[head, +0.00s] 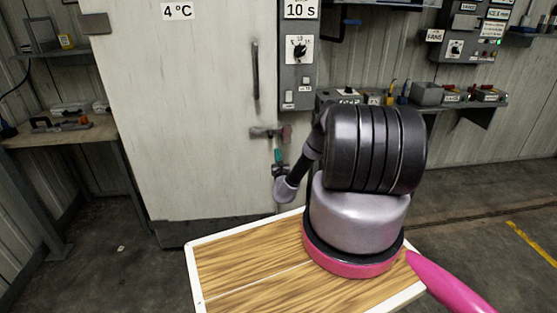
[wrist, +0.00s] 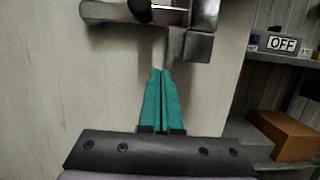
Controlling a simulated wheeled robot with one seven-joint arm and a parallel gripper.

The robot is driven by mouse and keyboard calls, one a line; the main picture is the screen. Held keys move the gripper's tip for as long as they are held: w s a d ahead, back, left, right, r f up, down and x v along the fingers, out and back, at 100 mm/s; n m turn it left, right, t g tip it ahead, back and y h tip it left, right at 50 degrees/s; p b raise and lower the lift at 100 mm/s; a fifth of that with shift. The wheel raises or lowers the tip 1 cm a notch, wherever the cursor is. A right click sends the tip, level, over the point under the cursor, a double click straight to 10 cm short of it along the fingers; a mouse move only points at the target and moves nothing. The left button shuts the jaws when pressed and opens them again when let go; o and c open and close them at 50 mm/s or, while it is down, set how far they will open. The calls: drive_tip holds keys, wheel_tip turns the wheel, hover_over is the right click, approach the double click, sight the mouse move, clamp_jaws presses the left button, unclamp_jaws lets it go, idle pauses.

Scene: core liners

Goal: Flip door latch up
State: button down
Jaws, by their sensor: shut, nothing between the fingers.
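The door latch (head: 265,131) is a grey metal piece on the right edge of the pale cold-room door (head: 180,110). It lies roughly level, below the long dark door handle (head: 255,70). In the wrist view the latch (wrist: 108,10) crosses the top edge, partly cut off, with a metal bracket (wrist: 197,45) at its right. My gripper (wrist: 161,72) has teal fingers pressed together and empty. Its tips point up, just below the latch and bracket; I cannot tell whether they touch. In the head view my gripper (head: 277,150) shows small under the latch.
A grey control panel (head: 298,65) is right of the handle. A workbench (head: 65,135) stands at the left. A shelf with several boxes (head: 440,98) is on the right wall. In the wrist view a brown box (wrist: 285,135) sits on a lower shelf at right.

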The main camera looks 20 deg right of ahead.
drive_tip(key=x, duration=0.4)
drive_tip(key=shift+w+r, duration=0.15)
drive_tip(key=shift+r, duration=0.1)
wheel_tip(320, 180, up, 2)
drive_tip(key=shift+r, duration=0.75)
drive_tip(key=shift+d+r, duration=0.1)
drive_tip(key=shift+r, duration=0.05)
drive_tip(key=shift+r+n, duration=0.2)
drive_tip(key=shift+n, duration=0.3)
